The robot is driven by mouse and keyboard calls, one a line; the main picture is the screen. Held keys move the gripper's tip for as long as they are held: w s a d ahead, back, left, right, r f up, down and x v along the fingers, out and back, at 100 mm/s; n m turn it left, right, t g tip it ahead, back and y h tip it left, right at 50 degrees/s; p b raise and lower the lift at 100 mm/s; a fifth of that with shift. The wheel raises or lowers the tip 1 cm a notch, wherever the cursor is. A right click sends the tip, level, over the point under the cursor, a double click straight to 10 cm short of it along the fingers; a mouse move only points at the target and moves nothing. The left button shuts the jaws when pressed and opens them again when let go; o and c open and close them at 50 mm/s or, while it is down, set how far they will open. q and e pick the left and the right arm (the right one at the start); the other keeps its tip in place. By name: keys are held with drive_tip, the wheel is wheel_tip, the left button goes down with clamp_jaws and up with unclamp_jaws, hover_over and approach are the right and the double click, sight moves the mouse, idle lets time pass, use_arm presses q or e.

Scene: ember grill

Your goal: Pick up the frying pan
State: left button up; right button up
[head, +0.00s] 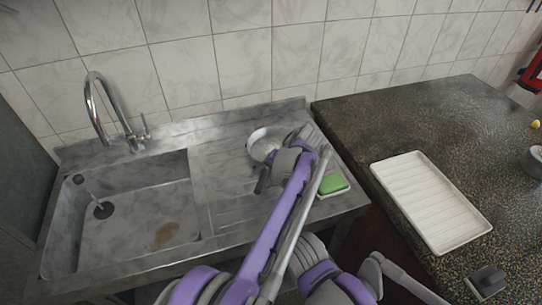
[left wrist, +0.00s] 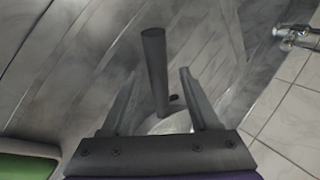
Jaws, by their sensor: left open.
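The frying pan (head: 254,146) stands on the steel drainboard, its pale round rim partly hidden behind my left gripper in the head view. My left gripper (head: 268,172) is over the pan's near side. In the left wrist view the pan's dark handle (left wrist: 154,65) rises between the two spread fingers of my left gripper (left wrist: 155,90), with a gap on both sides. Part of the pan's bright bowl (left wrist: 174,124) shows below the handle, mostly hidden by the gripper. My right gripper cannot be made out.
A green sponge (head: 333,182) lies at the drainboard's right side, close to my left forearm. The sink basin (head: 125,225) and tap (head: 96,100) are at left. A white ribbed tray (head: 430,200) lies on the dark stone counter (head: 350,120). The tiled wall stands behind.

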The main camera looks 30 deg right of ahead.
use_arm(q)
drive_tip(key=shift+w+a+f, duration=0.15)
drive_tip(key=shift+f, duration=0.2)
clamp_jaws()
drive_tip(key=shift+r, duration=0.1)
